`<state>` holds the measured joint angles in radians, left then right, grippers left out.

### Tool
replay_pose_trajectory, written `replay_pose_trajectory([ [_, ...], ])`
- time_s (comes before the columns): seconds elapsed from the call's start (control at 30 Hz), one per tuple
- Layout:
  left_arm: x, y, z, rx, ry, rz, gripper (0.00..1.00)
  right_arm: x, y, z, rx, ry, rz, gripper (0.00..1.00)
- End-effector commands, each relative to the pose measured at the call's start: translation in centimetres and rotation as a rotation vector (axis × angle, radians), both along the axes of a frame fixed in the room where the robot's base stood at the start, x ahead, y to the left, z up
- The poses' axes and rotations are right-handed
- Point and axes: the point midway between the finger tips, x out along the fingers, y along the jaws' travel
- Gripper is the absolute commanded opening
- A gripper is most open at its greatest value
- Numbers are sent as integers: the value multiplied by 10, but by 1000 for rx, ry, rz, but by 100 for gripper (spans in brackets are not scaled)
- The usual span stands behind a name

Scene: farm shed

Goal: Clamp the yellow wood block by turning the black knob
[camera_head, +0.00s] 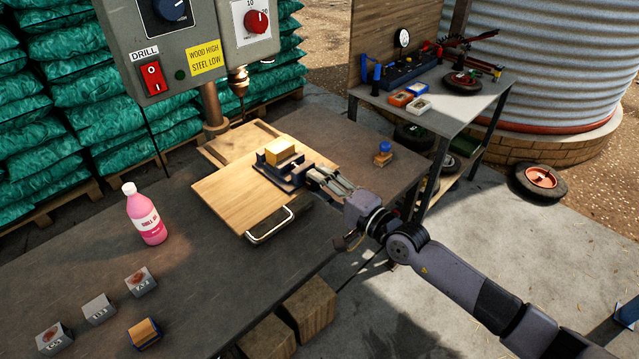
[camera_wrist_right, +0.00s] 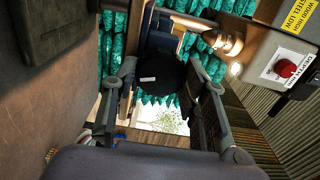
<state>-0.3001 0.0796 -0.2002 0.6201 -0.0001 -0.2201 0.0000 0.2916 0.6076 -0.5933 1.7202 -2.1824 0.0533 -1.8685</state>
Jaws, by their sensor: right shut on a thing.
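The yellow wood block (camera_head: 282,151) sits in a small dark vise (camera_head: 268,171) on a light wooden board (camera_head: 222,190) under the drill. I cannot tell whether the jaws touch the block. My right gripper (camera_head: 312,180) reaches in from the right at the vise's knob end. In the wrist view the round black knob (camera_wrist_right: 163,76) lies between the two fingers of the right gripper (camera_wrist_right: 162,88), which is shut on it. In the head view the gripper hides the knob. My left gripper is not in view.
A pink bottle (camera_head: 147,217) stands left of the board. Grey blocks (camera_head: 100,309) and an orange-and-blue block (camera_head: 144,333) lie at the bench's front left. A blue-topped item (camera_head: 384,152) stands right of the vise. The drill (camera_head: 240,82) hangs above. A metal handle (camera_head: 270,226) edges the board.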

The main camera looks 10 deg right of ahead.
Motion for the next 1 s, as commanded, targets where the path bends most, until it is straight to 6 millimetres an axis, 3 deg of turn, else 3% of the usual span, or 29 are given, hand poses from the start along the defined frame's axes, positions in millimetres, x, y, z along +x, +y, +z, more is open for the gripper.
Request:
replay_pose_trajectory([
  [0.37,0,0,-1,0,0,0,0,0,0,0,49,30,0,5],
  [0.67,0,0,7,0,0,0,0,0,0,3,660,434,-1,5],
  [1.0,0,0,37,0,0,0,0,0,0,6,1427,944,-3,5],
])
